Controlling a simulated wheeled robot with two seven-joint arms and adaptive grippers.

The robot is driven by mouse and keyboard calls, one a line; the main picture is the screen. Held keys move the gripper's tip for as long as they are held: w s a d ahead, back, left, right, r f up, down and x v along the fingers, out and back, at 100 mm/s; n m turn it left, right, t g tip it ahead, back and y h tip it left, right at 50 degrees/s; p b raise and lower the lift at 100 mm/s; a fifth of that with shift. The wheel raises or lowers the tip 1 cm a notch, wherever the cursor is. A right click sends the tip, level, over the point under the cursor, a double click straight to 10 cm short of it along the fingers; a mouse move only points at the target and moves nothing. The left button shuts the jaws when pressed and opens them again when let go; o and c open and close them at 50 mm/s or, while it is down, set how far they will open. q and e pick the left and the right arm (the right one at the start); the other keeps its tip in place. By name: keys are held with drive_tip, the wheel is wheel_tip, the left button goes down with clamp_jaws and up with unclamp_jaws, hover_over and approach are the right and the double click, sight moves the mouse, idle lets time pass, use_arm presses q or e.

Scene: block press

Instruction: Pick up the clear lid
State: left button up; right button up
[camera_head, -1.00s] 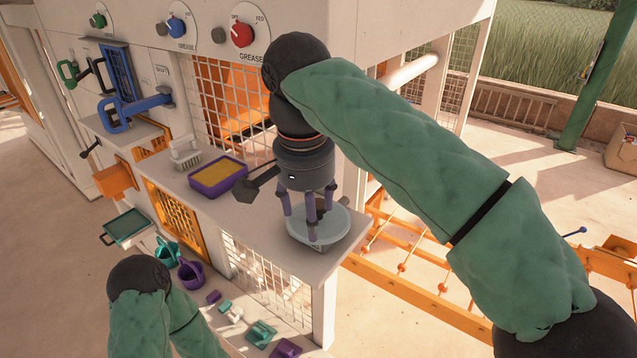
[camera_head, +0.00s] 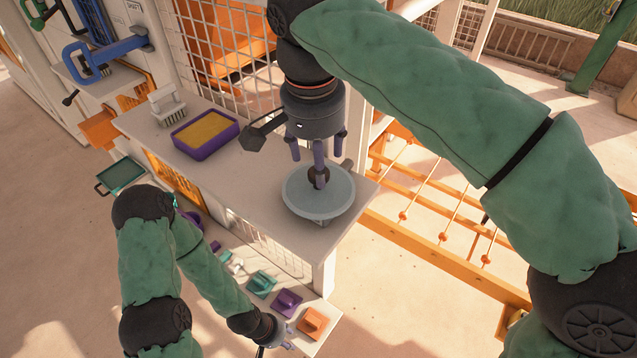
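A pale round disc with a dark knob-like middle, apparently the clear lid (camera_head: 333,203), lies on a small base at the near right end of the counter. My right gripper (camera_head: 318,165) hangs over the disc with its fingers spread, one in front of the knob. I cannot tell whether the fingertips touch it. My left gripper (camera_head: 286,342) is low at the bottom edge, beside the lower shelf. Its fingers are small and partly cut off, so I cannot tell how far they are open.
A purple tray with yellow filling (camera_head: 205,134) and a white brush-like piece (camera_head: 167,106) stand on the counter (camera_head: 245,185). Several coloured handled blocks, including an orange one (camera_head: 312,322), sit on the lower shelf. An orange rail frame (camera_head: 430,253) runs beside the counter.

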drive_tip(key=f, duration=0.3)
drive_tip(key=shift+s+d+f, duration=0.1)
drive_tip(key=shift+s+f, duration=0.05)
drive_tip(key=shift+s, duration=0.05)
drive_tip(key=shift+w+f, duration=0.3)
drive_tip(key=shift+s, duration=0.15)
drive_tip(key=shift+c, duration=0.3)
drive_tip(key=c, duration=0.4)
clamp_jaws()
drive_tip(key=shift+r, duration=0.1)
